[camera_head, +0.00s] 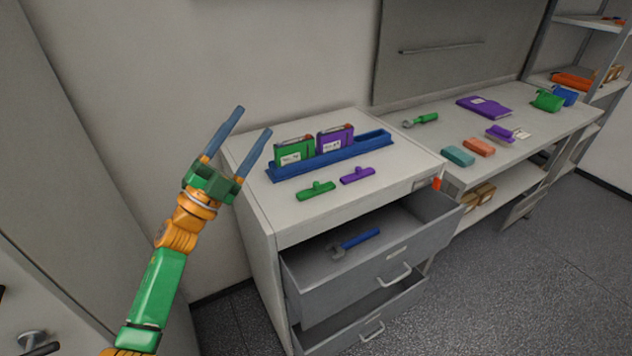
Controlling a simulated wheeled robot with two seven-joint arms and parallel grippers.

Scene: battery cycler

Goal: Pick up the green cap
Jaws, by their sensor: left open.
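The green cap (316,190) lies on the white cabinet top, in front of a blue rack (345,155). It is a flat bar with a small raised part. A similar purple cap (357,175) lies just to its right. My left gripper (238,129) is open and empty, with its two blue fingers pointing up and to the right. In the picture it is left of the rack and the green cap, apart from both. My right gripper is not in view.
A green battery (294,152) and a purple battery (335,139) stand in the rack. Below, a drawer (400,240) is open with a blue-handled wrench (356,241) inside. A bench (440,132) at right holds several small items. The cabinet top in front of the caps is clear.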

